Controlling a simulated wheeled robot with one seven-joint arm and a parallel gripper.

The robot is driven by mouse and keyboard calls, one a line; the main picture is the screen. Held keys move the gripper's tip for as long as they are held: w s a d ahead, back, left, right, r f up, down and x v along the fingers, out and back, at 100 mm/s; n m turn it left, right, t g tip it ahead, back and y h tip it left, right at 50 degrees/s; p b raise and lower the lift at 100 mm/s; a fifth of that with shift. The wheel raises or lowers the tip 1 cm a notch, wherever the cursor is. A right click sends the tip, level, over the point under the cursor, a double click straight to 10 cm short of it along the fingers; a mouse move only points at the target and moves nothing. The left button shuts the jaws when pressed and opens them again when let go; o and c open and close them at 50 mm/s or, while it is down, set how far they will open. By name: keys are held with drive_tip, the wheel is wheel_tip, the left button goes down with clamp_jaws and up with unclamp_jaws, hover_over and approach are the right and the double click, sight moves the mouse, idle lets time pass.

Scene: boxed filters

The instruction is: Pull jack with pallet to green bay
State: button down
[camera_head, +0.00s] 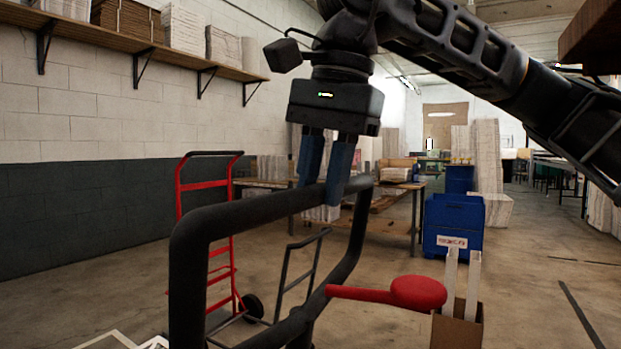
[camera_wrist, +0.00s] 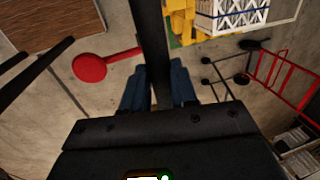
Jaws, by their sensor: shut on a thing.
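The jack's black looped handle (camera_head: 208,216) rises in the foreground of the head view, with a red lever (camera_head: 415,292) beside its right side. My gripper (camera_head: 330,190) has blue fingers shut on the handle's top bar. In the wrist view the black bar (camera_wrist: 148,45) runs up from between my fingers (camera_wrist: 158,85), and the red lever (camera_wrist: 90,68) is left of it. A yellow shape (camera_wrist: 181,25) and a white crate-like load (camera_wrist: 238,14) show at the top; I cannot tell whether they are the jack and pallet. A small green patch lies by the yellow shape; the bay is unclear.
A workbench (camera_head: 400,186) and a blue bin (camera_head: 455,218) stand behind. A cardboard box (camera_head: 457,328) is at lower right. Floor at right is largely open.

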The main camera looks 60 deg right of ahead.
drive_tip(key=shift+s+f, duration=0.1)
drive_tip(key=c, duration=0.9)
unclamp_jaws()
wheel_tip(320, 180, up, 8)
drive_tip(key=s+p, duration=0.1)
drive_tip(key=p, duration=0.4)
drive_tip(key=shift+s, duration=0.2)
drive_tip(key=shift+s+f, duration=0.1)
drive_tip(key=shift+f, duration=0.05)
